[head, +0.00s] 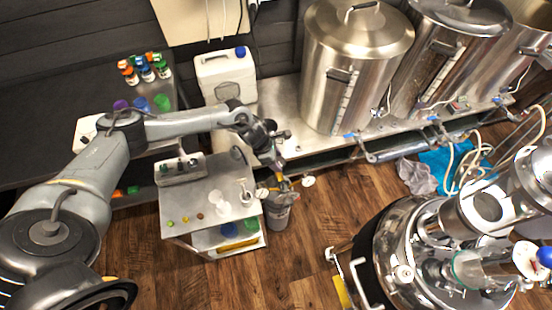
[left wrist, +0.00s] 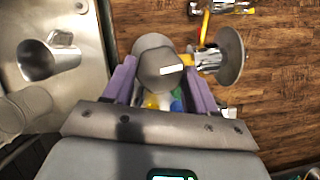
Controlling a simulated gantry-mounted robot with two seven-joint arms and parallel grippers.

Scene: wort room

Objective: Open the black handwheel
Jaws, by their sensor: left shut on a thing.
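My left gripper (head: 277,168) reaches down from the left arm, beside the right edge of the small metal cart, at a valve fitting. In the left wrist view its two purple fingers (left wrist: 161,90) are shut on a rounded dark grey knob, which appears to be the black handwheel (left wrist: 152,58). A finger lies on each side of it. A metal fitting with a yellow part (left wrist: 208,60) and a round pale disc (left wrist: 232,56) sits just right of the knob. In the head view the handwheel is too small and covered to make out. My right gripper is not in view.
The metal cart (head: 185,232) carries small items and a control box (head: 180,168). A grey bucket (head: 278,217) stands on the wooden floor beneath the fitting. Large steel kettles (head: 352,55) line the back bench. A shiny steel vessel (head: 385,235) stands at the right. Floor between is clear.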

